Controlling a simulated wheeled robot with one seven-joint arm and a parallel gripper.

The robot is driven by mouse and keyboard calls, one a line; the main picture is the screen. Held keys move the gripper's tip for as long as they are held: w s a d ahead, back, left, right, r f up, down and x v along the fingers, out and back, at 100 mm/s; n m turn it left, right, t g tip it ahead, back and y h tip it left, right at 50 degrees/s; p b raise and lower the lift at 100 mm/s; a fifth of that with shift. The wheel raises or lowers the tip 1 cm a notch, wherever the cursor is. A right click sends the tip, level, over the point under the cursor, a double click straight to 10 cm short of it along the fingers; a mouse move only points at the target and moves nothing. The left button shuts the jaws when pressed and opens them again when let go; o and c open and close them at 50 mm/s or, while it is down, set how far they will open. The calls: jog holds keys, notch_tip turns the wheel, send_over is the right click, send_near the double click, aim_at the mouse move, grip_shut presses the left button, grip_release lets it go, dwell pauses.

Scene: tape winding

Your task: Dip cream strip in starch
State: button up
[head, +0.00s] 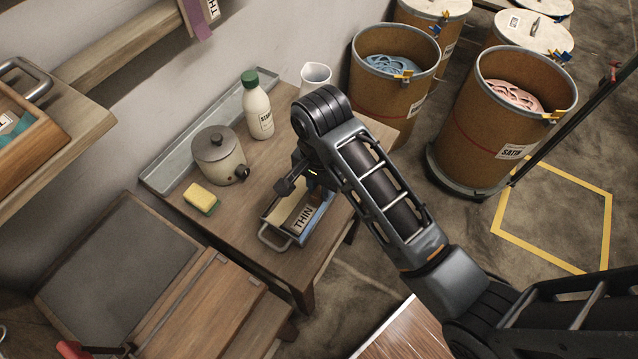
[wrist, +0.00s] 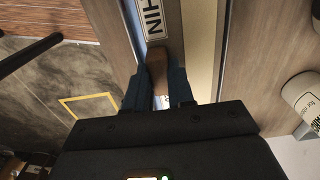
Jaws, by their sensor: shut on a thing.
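A metal tray (head: 277,240) with a loop handle stands on the wooden bench, with a cream area on its left, a blue area on its right and a THIN label (head: 303,218) between. It fills the top middle of the wrist view, its label (wrist: 152,18) beside a cream area (wrist: 201,45). My gripper (head: 314,188) is over the tray's far end. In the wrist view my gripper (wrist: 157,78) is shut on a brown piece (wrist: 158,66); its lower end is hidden. I cannot make out a cream strip, or whether the held piece touches the tray.
A lidded pot (head: 219,155), a green-capped bottle (head: 257,105), a yellow sponge (head: 201,198) and a white jug (head: 315,77) stand on the bench (head: 185,222). Drums of blue (head: 385,100) and pink (head: 480,130) strips stand behind right. Bench room is free left of the tray.

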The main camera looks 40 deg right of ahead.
jog(key=shift+f, duration=0.5)
dwell(0.8)
jog(key=shift+r, duration=0.1)
dwell(2.9)
jog(key=shift+r+p, duration=0.5)
jog(key=shift+r, duration=1.9)
